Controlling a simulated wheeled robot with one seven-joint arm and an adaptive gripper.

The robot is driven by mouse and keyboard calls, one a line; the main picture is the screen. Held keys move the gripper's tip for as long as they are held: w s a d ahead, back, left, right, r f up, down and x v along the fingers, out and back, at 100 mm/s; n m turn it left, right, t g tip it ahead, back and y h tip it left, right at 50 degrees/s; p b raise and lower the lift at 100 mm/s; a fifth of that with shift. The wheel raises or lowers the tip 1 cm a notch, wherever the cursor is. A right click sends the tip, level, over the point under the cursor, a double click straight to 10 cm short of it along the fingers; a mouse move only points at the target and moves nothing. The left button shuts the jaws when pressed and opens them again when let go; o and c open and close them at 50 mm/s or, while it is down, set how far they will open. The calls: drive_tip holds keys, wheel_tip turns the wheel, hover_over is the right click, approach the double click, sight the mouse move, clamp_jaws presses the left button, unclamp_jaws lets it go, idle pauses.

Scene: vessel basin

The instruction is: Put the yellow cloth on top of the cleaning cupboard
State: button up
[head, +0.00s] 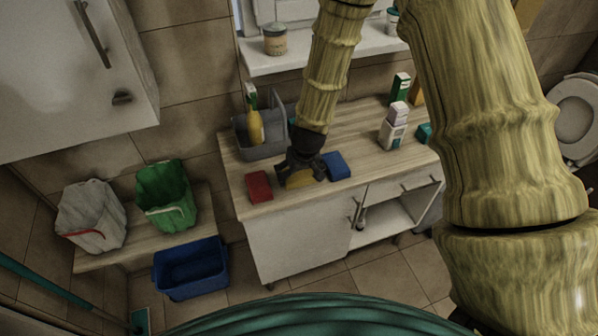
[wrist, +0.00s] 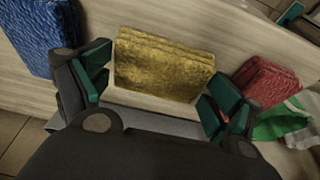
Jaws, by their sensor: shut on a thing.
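The yellow cloth (head: 298,180) is a folded, thick rectangle between the fingers of my gripper (head: 302,166), near the front edge of the wooden top. In the wrist view, the cloth (wrist: 164,64) spans the space between my dark and green fingers, and my gripper is shut on it. I cannot tell whether the cloth touches the top or hangs just above it. A low white cupboard (head: 296,236) with a wooden top is below my gripper. A white wall cupboard (head: 65,75) hangs at the upper left.
A red cloth (head: 259,190) lies left of my gripper and a blue cloth (head: 337,166) lies right. A grey caddy (head: 262,150) with a yellow bottle stands behind. Bottles (head: 393,125) stand at the right.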

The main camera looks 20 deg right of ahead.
drive_tip(key=o, duration=0.6)
drive_tip(key=shift+f, duration=0.1)
drive_tip(key=shift+v, duration=0.8)
drive_tip(key=shift+b+v, duration=1.15)
drive_tip(key=shift+v, duration=4.2)
drive_tip(key=shift+f, duration=0.1)
